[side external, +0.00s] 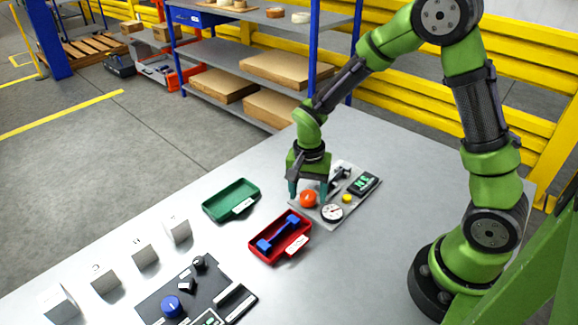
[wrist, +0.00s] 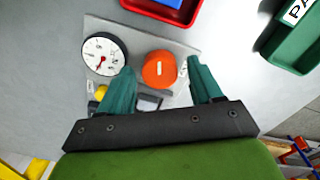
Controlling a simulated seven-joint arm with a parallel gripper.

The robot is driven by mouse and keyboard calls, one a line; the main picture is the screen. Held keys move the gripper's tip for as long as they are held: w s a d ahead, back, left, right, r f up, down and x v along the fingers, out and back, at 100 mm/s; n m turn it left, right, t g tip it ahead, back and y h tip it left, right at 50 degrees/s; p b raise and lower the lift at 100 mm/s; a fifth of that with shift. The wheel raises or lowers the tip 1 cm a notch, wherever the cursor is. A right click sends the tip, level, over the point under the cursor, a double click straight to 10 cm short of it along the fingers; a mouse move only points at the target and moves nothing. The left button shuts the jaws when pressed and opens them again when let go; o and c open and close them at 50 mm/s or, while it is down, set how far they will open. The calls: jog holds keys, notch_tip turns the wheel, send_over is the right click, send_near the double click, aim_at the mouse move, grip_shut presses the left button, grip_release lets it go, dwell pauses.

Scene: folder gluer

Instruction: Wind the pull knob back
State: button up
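An orange round knob (side external: 308,199) with a white line on its face stands on a grey panel (side external: 330,214). The wrist view shows the knob (wrist: 158,70) too. My gripper (side external: 309,194) points down over it, and in the wrist view my gripper (wrist: 160,67) has its two teal fingers apart, one on each side of the knob. A gap shows between the knob and each finger, so I see no grip. Which control is the pull knob is not labelled legibly.
The panel also bears a dial gauge (side external: 332,212), a yellow button (side external: 347,198), a grey-black handle (side external: 341,173) and a green display (side external: 364,184). A red tray (side external: 262,240) with a blue bar and a green tray (side external: 231,200) lie nearby. A dark panel (side external: 153,301) with a blue knob is in front.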

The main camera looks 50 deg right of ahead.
jog(key=c, duration=0.9)
jog(key=shift+c, duration=0.2)
jog(key=shift+n, duration=0.3)
jog(key=n, duration=0.9)
jog(key=shift+n, duration=0.4)
jog(key=shift+r+n, duration=0.1)
jog(key=shift+n, duration=1.8)
jog(key=o, duration=1.1)
jog(key=shift+c, duration=0.2)
